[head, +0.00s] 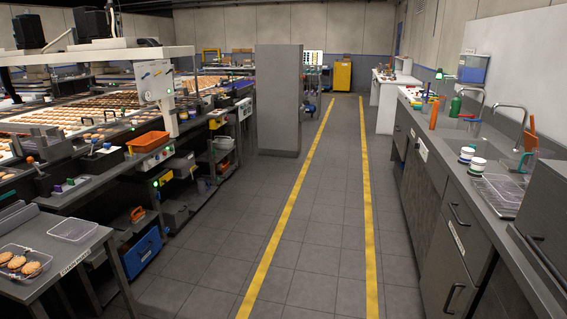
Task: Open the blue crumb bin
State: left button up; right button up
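A blue bin (142,251) stands low on the left, beneath the front of the biscuit line, in the head view. Its front carries a small pale label, and something dark with an orange handle (137,214) is just above it. I cannot tell whether this bin has a lid or is open. Neither of my grippers shows in this view.
A side table (75,258) at the lower left holds clear trays, one with several biscuits. A long grey counter (470,205) with drawers runs along the right. The tiled aisle (325,230) between yellow lines is clear; a grey cabinet (279,100) stands farther back.

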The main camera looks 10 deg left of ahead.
aim_at(140, 249)
jog(key=i+j+u, duration=0.2)
jog(key=i, duration=0.5)
jog(key=i+l+u, duration=0.1)
jog(key=i+u, duration=0.15)
jog(key=i, duration=0.5)
jog(key=i+l+u, duration=0.2)
jog(key=i, duration=0.5)
jog(key=i+j, duration=0.05)
jog(key=j, duration=0.05)
